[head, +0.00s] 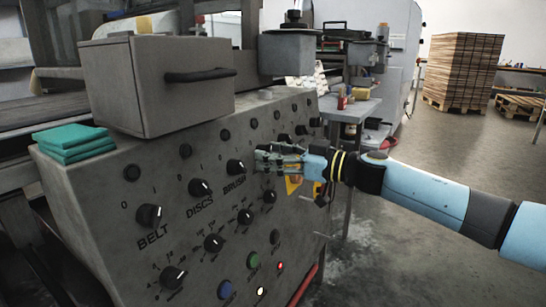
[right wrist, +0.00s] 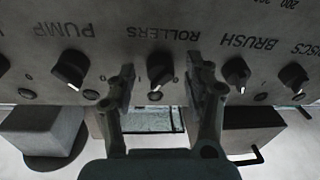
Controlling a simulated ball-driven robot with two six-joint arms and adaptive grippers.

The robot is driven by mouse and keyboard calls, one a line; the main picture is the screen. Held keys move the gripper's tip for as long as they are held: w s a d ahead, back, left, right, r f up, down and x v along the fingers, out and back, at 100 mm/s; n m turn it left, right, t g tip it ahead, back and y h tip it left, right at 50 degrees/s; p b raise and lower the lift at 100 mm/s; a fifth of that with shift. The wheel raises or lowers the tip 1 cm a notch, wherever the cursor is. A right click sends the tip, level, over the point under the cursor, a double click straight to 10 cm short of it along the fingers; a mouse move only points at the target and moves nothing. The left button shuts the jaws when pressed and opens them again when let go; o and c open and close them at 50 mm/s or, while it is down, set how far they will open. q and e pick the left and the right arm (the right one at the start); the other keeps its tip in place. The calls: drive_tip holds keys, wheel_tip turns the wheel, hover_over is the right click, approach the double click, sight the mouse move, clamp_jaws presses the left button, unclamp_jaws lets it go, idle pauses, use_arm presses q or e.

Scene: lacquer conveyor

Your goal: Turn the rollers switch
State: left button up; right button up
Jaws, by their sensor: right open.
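The rollers switch (right wrist: 160,72) is a dark knob beside the ROLLERS lettering on the grey control panel (head: 95,195). In the right wrist view the lettering is upside down. My right gripper (head: 264,160) is at the panel face, just right of the BRUSH knob (head: 236,167). In the right wrist view its open fingers (right wrist: 161,82) stand on either side of the rollers switch, with gaps; whether they touch it cannot be told. In the head view my gripper hides this switch. My left gripper is not in view.
Neighbouring knobs are close by: PUMP (right wrist: 70,68) and BRUSH (right wrist: 236,72) flank the switch in the right wrist view. A grey box with a black handle (head: 200,75) and green pads (head: 70,143) lie on the panel top. Open floor (head: 440,140) lies to the right.

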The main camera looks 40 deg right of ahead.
clamp_jaws()
idle(0.4)
